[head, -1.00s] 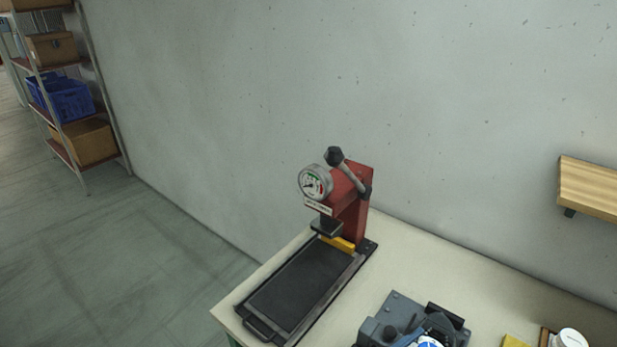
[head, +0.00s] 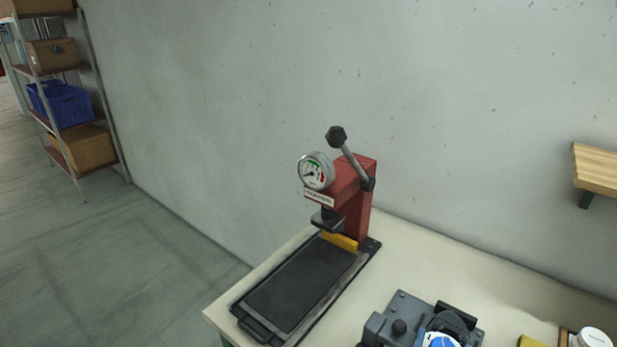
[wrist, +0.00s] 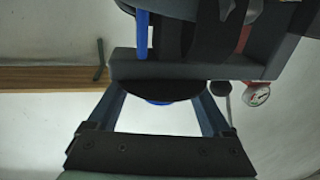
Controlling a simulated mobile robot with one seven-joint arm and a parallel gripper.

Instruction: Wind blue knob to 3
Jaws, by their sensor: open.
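The grey machine (head: 376,330) sits on the bench at the bottom of the head view. A round blue part with white on it, apparently the blue knob (head: 438,342), shows on the machine, cut off by the picture's lower edge. Its scale and setting cannot be read. In the wrist view, a blue edge (wrist: 157,102) shows below a dark rounded plate; I cannot tell whether it is the knob. My gripper (wrist: 160,93) is open, its two fingers apart on either side of that plate. Contact cannot be judged. The head view does not clearly show my gripper.
A red press (head: 352,200) with a dial gauge (head: 316,171) and raised lever stands left of the machine, behind a black sliding tray (head: 272,337). A yellow item (head: 530,342) and a white round container (head: 594,338) lie to the right. A wooden wall shelf (head: 596,168) juts out above.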

